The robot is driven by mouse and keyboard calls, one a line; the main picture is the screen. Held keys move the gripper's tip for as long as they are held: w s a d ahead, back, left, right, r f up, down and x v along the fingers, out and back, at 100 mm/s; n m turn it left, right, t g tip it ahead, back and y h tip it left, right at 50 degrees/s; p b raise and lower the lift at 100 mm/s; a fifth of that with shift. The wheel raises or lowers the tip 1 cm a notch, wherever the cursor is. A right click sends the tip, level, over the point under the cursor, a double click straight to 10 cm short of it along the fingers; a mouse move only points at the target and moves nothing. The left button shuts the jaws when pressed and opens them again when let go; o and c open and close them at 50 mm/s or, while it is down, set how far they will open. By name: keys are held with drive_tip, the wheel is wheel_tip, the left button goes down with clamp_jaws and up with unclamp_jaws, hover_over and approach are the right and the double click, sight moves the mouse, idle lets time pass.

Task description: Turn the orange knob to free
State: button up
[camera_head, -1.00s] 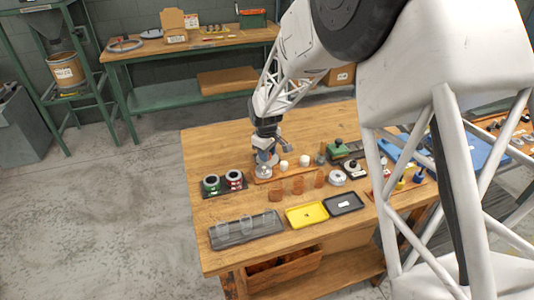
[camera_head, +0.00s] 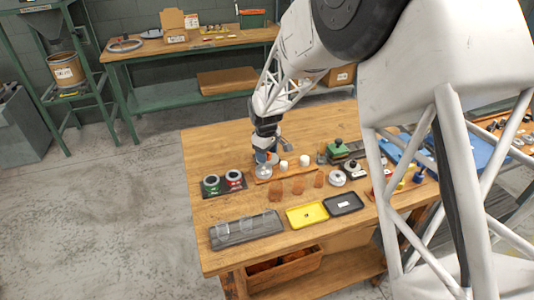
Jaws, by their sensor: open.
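My gripper (camera_head: 265,157) is at the wooden workbench (camera_head: 205,150), low over its back part. Its fingers are small and partly hidden by the wrist, and I see nothing clearly held between them. A rounded clear or silvery piece (camera_head: 264,172) is right below or beside the fingers; I cannot tell whether they touch. I cannot make out an orange knob for certain; it may be hidden or too small. Several orange-brown pieces, one of them here (camera_head: 275,191), stand in front and to the right of the gripper. A green device with a dark knob (camera_head: 339,148) is farther right.
A grey tray (camera_head: 246,229) with clear cups, a yellow tray (camera_head: 307,214) and a black tray (camera_head: 344,203) line the front. White caps (camera_head: 304,160) stand near the gripper. The bench's left end is clear.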

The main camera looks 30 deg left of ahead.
drive_tip(key=shift+s+r, duration=0.2)
drive_tip(key=shift+r, duration=3.6)
drive_tip(key=shift+d+r, duration=0.1)
drive_tip(key=s+d+r+m, duration=0.3)
drive_tip(key=d+r, duration=0.2)
drive_tip(key=d, duration=0.6)
drive_tip(key=s+d+r+m+t, duration=0.1)
drive_tip(key=s+d+r+m, duration=0.3)
drive_tip(key=d, duration=0.7)
drive_tip(key=s+d+r+m, duration=0.1)
drive_tip(key=s+d+r, duration=0.1)
drive_tip(key=d+r, duration=0.7)
drive_tip(key=s+d+f+m+t, duration=0.1)
drive_tip(key=s+d+m, duration=0.7)
drive_tip(key=s+d, duration=1.4)
drive_tip(key=s+f, duration=0.1)
drive_tip(key=s, duration=0.2)
drive_tip(key=shift+d+f, duration=0.15)
drive_tip(key=shift+d, duration=0.15)
